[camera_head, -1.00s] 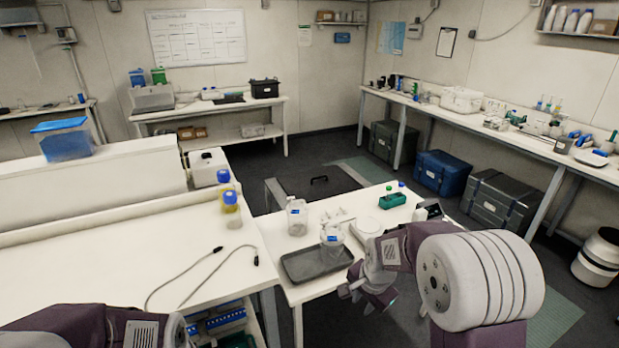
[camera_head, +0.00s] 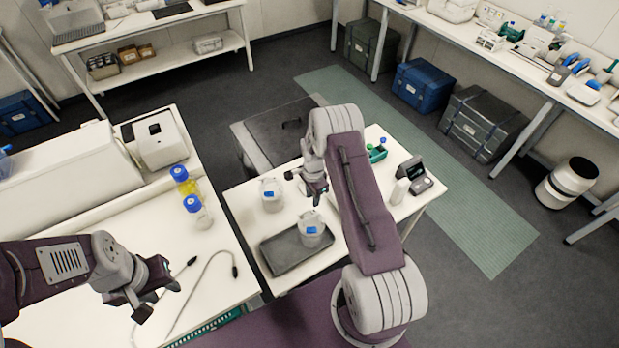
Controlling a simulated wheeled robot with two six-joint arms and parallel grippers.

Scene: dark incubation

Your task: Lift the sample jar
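Two clear jars with blue labels are on the small white table. One jar (camera_head: 311,236) stands on the dark tray (camera_head: 277,265); the other jar (camera_head: 271,201) stands behind and left of the tray. I cannot tell which is the sample jar. My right gripper (camera_head: 304,189) is above the table, in the picture just above the tray jar and right of the other jar. Its fingers look apart, with nothing between them. My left gripper (camera_head: 160,299) is over the left bench, open and empty, well away from the jars.
Two bottles, one yellow (camera_head: 184,182) and one clear (camera_head: 197,213), stand on the left bench (camera_head: 100,222). A cable (camera_head: 205,262) lies near my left gripper. A green rack (camera_head: 377,152) and a dark device (camera_head: 413,171) are at the small table's right end.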

